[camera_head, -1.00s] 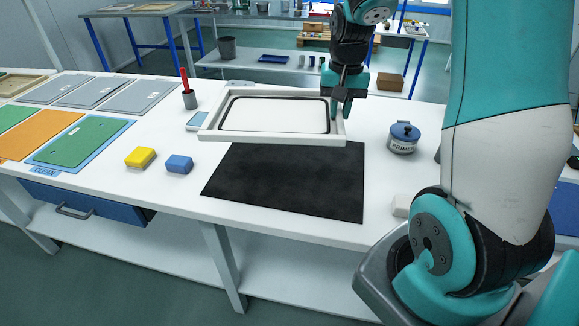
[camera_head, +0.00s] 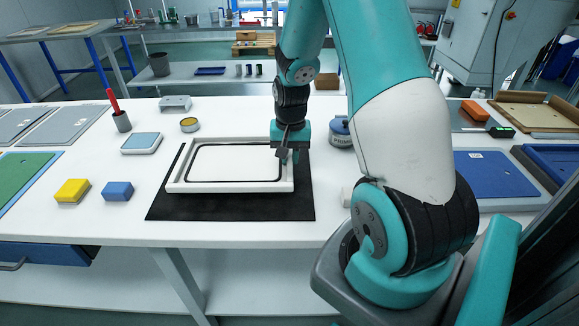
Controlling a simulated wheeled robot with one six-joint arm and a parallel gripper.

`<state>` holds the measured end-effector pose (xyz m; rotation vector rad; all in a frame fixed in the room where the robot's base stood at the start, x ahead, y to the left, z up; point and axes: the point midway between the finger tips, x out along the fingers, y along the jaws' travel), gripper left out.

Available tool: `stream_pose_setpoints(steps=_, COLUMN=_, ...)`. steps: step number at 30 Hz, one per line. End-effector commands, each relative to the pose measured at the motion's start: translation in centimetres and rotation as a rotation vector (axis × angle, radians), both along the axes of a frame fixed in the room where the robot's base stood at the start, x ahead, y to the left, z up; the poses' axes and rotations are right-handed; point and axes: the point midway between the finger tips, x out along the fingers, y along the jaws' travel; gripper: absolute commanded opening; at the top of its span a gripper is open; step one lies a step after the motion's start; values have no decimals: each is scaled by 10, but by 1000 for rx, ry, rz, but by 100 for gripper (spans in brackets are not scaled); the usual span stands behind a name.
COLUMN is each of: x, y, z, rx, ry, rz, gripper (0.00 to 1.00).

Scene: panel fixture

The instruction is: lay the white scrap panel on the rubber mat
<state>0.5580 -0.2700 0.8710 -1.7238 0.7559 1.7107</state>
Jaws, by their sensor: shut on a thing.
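The white scrap panel (camera_head: 230,186) is a shallow rectangle with a raised white rim and a black line around its inner face. It lies flat over the black rubber mat (camera_head: 300,207), whose front, left and right margins show around it. I cannot tell whether its underside touches the mat or is slightly above it. My gripper (camera_head: 286,155) points down at the panel's right rim and is shut on it. The fingertips are small and partly hidden at the rim.
Left of the mat are a yellow block (camera_head: 72,191), a blue block (camera_head: 118,191) and a pale blue-topped box (camera_head: 142,143). An open tin (camera_head: 189,125) stands behind. A primer can (camera_head: 340,133) is right of my gripper. A blue panel (camera_head: 490,175) lies farther right.

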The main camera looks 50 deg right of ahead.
Motion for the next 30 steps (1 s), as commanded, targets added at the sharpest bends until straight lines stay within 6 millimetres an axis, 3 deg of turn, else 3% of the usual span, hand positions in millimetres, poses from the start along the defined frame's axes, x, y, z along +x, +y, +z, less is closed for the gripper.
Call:
stream_pose_setpoints(steps=7, x=0, y=0, z=-33, rx=1, ry=0, rz=0, gripper=0)
stream_pose_setpoints(steps=18, x=0, y=0, z=-38, rx=0, ry=-1, rz=1, gripper=0)
stream_pose_setpoints(steps=19, x=0, y=0, z=-38, rx=0, ry=0, rz=0, gripper=24)
stream_pose_setpoints(steps=21, x=0, y=0, z=-38, rx=0, ry=0, rz=0, gripper=40)
stream_pose_setpoints(steps=30, x=0, y=0, z=-36, rx=0, ry=0, rz=0, gripper=42)
